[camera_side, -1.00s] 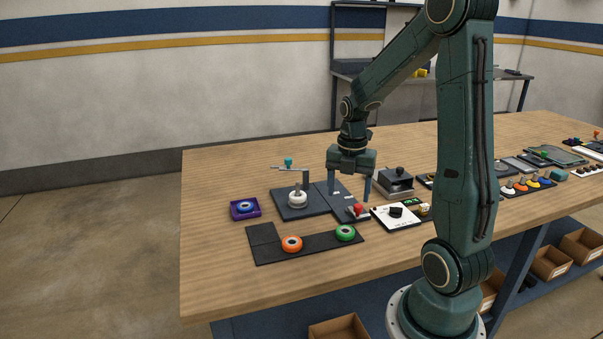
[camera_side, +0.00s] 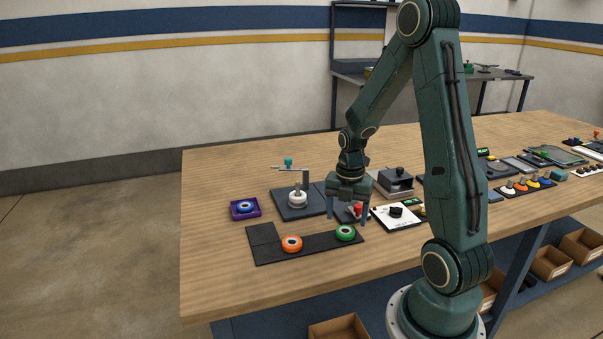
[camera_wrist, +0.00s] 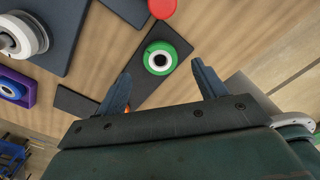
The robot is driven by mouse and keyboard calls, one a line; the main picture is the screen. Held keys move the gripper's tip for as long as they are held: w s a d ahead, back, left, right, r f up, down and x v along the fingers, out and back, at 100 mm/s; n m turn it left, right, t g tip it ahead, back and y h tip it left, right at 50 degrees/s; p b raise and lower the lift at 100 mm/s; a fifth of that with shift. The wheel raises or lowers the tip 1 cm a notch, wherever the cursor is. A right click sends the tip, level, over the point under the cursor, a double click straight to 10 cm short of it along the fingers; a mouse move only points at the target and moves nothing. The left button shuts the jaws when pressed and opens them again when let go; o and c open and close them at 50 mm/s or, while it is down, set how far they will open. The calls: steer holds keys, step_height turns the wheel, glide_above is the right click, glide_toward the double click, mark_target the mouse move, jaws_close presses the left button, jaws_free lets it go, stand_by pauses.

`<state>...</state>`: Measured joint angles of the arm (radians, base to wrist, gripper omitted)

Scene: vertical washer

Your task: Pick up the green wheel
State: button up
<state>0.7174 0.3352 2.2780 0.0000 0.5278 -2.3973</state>
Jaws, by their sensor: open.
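The green wheel (camera_side: 345,233) lies flat on the right end of a dark mat (camera_side: 318,246). It has a white centre with a dark hole. In the wrist view the green wheel (camera_wrist: 160,58) lies just beyond the fingers, roughly between their lines. My gripper (camera_side: 347,221) is open and empty, pointing down above and behind the wheel in the side view. In the wrist view both fingers of my gripper (camera_wrist: 160,82) are spread wide, with clear space between them. Neither finger touches the wheel.
An orange wheel (camera_side: 292,244) lies on the same mat. A purple block with a blue ring (camera_side: 245,209) is at the left. A white wheel on a dark fixture (camera_side: 298,197) stands behind. A red knob (camera_side: 357,209) and a white panel (camera_side: 397,217) are close to my gripper.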

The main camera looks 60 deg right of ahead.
mark_target(346, 226)
steer(key=shift+f, duration=2.1)
steer(key=c, duration=1.1)
steer(key=shift+o, duration=0.2)
steer(key=shift+r, duration=0.1)
step_height(346, 226, up, 20)
